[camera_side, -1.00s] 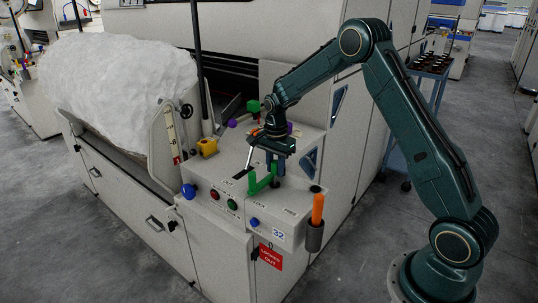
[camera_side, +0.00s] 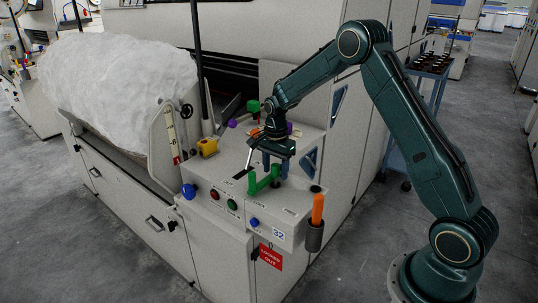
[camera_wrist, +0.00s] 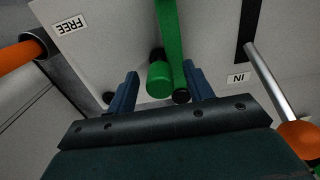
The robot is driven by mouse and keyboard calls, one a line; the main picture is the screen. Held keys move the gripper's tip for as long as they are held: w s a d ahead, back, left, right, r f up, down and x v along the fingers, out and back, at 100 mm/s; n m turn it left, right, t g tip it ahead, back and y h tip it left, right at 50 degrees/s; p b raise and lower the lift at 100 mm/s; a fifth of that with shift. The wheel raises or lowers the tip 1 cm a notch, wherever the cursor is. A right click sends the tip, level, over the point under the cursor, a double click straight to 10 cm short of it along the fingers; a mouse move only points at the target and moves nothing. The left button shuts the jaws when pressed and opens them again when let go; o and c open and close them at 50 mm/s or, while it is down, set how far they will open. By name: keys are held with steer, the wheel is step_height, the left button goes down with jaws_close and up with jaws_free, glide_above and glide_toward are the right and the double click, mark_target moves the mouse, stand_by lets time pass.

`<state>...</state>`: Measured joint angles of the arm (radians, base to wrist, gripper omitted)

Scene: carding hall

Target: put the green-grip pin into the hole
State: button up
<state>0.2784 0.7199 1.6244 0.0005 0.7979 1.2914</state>
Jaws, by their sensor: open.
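The green grip of the pin (camera_wrist: 160,80) shows in the wrist view as a short cylinder between my two blue fingers. A flat green bar (camera_wrist: 170,30) runs beside it. In the side view the green parts (camera_side: 263,183) stand on the machine's sloped panel, just under my gripper (camera_side: 276,168). My gripper, also in the wrist view (camera_wrist: 161,78), is open, its fingers on either side of the grip; I cannot tell whether they touch it. The pin's shaft is hidden.
An orange handle (camera_side: 318,208) stands in a holder (camera_side: 314,238) at the panel's right. A metal lever (camera_wrist: 268,80) with an orange knob (camera_wrist: 300,136) rises from a slot by the IN label. Coloured buttons (camera_side: 232,204) and a yellow part (camera_side: 208,147) are left of my gripper.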

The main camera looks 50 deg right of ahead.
step_height(320, 180, up, 14)
steer(key=shift+f, duration=0.15)
stand_by(0.5)
stand_by(0.5)
steer(key=s+a+r+n+t, duration=0.1)
steer(key=s+a+r+n, duration=0.4)
steer(key=s+r, duration=0.15)
steer(key=s+a+r+n+t, duration=0.2)
steer(key=s+a+r+n, duration=0.25)
steer(key=s, duration=0.35)
steer(key=s+a+f+n+t, duration=0.1)
steer(key=s+n, duration=0.3)
steer(key=s, duration=0.4)
steer(key=s+a+f+n+t, duration=0.1)
steer(key=s+a+n, duration=0.2)
steer(key=s, duration=0.5)
steer(key=shift+s+a+n+t, duration=0.25)
steer(key=shift+n+t, duration=0.05)
steer(key=shift+n, duration=0.45)
